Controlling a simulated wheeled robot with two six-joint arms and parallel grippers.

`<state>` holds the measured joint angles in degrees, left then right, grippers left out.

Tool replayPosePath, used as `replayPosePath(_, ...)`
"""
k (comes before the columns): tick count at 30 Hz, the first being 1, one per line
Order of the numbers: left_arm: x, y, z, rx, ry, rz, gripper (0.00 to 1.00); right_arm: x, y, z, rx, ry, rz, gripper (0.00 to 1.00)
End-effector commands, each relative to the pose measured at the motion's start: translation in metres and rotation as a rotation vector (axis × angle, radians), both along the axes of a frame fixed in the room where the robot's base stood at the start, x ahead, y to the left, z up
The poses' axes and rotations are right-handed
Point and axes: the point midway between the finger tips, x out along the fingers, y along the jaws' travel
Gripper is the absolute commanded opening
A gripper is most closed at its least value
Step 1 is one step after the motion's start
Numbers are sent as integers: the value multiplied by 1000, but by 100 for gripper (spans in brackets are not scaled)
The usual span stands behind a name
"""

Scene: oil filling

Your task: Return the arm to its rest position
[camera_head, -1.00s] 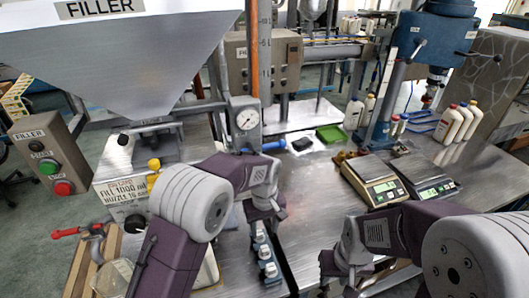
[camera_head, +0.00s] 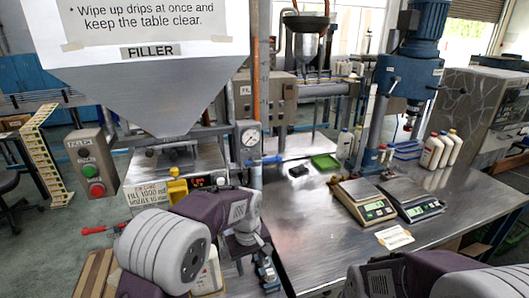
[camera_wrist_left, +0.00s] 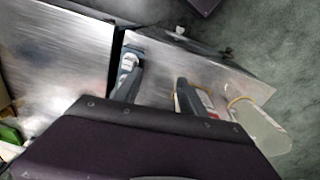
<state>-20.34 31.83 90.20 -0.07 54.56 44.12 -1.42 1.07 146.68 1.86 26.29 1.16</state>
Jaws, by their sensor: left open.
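My left arm (camera_head: 165,250) comes in from the lower left in the head view, below the filler hopper. Its gripper (camera_head: 250,248) points down over the near edge of the filler-side table, partly hidden by its own wrist. In the left wrist view the two fingers of this gripper (camera_wrist_left: 155,88) stand apart, with nothing seen held between them. My right arm (camera_head: 430,278) shows only in part at the bottom right; its gripper is cut off by the lower edge.
A white container (camera_head: 212,275) stands behind my left arm.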

Motion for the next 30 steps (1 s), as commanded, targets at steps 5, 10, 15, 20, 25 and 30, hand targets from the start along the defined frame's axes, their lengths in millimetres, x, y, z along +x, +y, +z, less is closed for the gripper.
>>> replayPosePath(5, -19, 49, 19, -5, -8, 96, 48, 0, 0, 0, 0, 0, 0, 37)
replayPosePath(10, -57, 95, 22, -5, -16, 111, 48, 0, 0, 0, 0, 0, 0, 37)
replayPosePath(15, -117, 131, 7, 1, -25, 22, 48, 0, 0, 0, 0, 0, 0, 37)
replayPosePath(20, -179, 139, -26, 17, -9, -222, 48, 0, 0, 0, 0, 0, 0, 37)
replayPosePath(25, -171, 138, -29, 35, -58, -386, 48, 0, 0, 0, 0, 0, 0, 37)
replayPosePath(30, -172, 138, -29, 36, -56, -392, 48, 0, 0, 0, 0, 0, 0, 37)
